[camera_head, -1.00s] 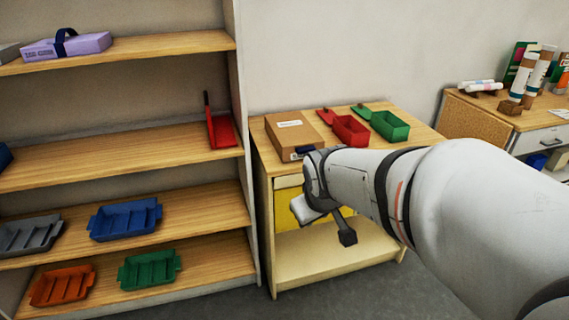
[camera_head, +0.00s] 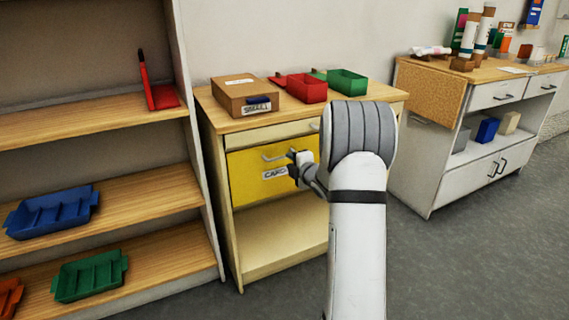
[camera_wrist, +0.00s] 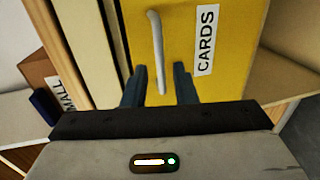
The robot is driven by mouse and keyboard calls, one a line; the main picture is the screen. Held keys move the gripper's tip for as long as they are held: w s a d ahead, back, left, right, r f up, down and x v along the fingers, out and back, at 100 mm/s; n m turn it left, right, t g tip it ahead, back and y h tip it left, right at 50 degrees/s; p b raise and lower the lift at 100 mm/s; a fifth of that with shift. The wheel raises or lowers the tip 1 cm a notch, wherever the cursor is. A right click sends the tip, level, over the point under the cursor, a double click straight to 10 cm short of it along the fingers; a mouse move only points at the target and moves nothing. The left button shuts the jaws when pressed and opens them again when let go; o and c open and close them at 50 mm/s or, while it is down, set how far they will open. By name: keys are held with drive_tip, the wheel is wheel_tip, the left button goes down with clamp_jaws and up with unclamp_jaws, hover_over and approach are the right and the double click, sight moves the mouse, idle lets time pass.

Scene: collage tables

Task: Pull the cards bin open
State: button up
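The yellow cards bin (camera_head: 247,182) sits shut in the front of a small wooden table, with a white label reading CARDS. Its pale bar handle (camera_head: 274,156) is above the label. In the wrist view the yellow front (camera_wrist: 180,22) fills the middle, and the handle (camera_wrist: 156,45) runs down between my two fingers. My gripper (camera_wrist: 160,84) is open, with a gap on both sides of the handle. In the head view my gripper (camera_head: 300,164) is at the right part of the bin front and hides part of it and the label's end.
On the table top (camera_head: 225,120) are a cardboard box (camera_head: 240,92) labelled SMALL, a red bin (camera_head: 306,88) and a green bin (camera_head: 347,82). Shelves (camera_head: 95,118) stand at the left, a white cabinet (camera_head: 470,178) at the right. Open floor (camera_head: 445,265) lies at the lower right.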

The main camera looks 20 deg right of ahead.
sight(284, 157)
drive_tip(key=x, duration=0.6)
drive_tip(key=shift+w+a+b, duration=0.1)
drive_tip(key=shift+w+b, duration=0.05)
drive_tip(key=shift+b, duration=0.25)
clamp_jaws()
